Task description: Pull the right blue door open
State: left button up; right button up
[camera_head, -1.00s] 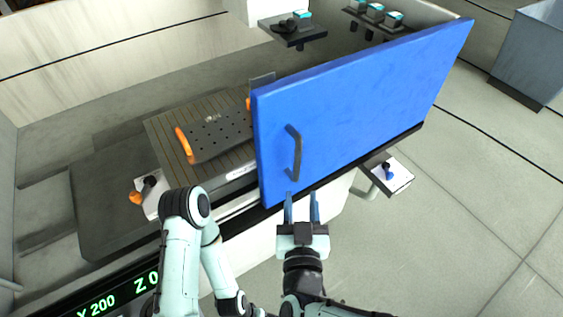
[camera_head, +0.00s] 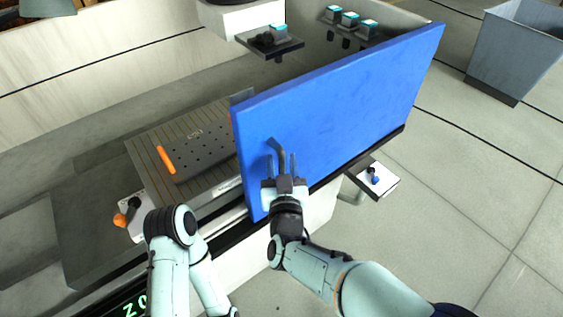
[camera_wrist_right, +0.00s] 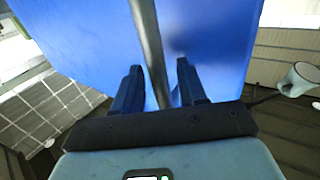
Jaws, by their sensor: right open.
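The blue door (camera_head: 345,110) stands upright and slanted across the middle of the head view, with a bent grey handle (camera_head: 278,147) near its left end. It fills much of the right wrist view (camera_wrist_right: 85,40). My right gripper (camera_head: 281,162) is open at the handle. In the right wrist view the handle bar (camera_wrist_right: 150,45) runs between the two spread fingers, and I see a gap on each side of it. The lower part of the handle is hidden behind my gripper in the head view. My left arm shows at lower left, but its gripper does not.
Left of the door lies a slatted bed with a perforated dark plate (camera_head: 200,150) and orange grip. A small shelf (camera_head: 390,184) juts out below the door at right. A grey bin (camera_head: 510,55) stands at upper right. The floor at right is clear.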

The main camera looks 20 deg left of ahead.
jog(key=shift+w, duration=0.2)
grip_shut()
